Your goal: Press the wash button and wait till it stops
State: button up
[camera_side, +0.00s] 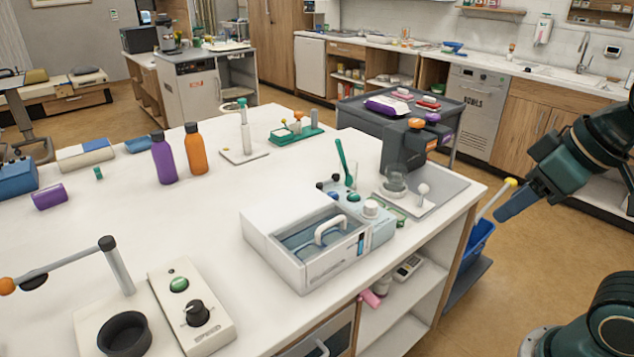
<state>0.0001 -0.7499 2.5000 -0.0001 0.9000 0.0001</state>
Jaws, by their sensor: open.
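A white washer-like box (275,243) stands near the right front of the white bench. It has an open-topped basin with a pale handle (328,231) over blue-grey contents. A pale blue control panel (383,232) along its back right side carries a green button (353,197), a white knob (371,207) and small dark and blue knobs. No wash label is readable, so I cannot tell which is the wash button. My gripper (510,207) is at the right, beyond the bench edge, apart from the box. Its blue-grey finger points down-left; it is open and empty.
A second panel with a green button and black speed knob (197,313) sits at front left. A glass beaker (395,180) and dark dispenser (402,150) stand behind the box. Purple (163,160) and orange (195,150) bottles stand farther left. A blue bin (477,243) is below my gripper.

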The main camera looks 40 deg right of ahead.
grip_shut()
dwell(1.5)
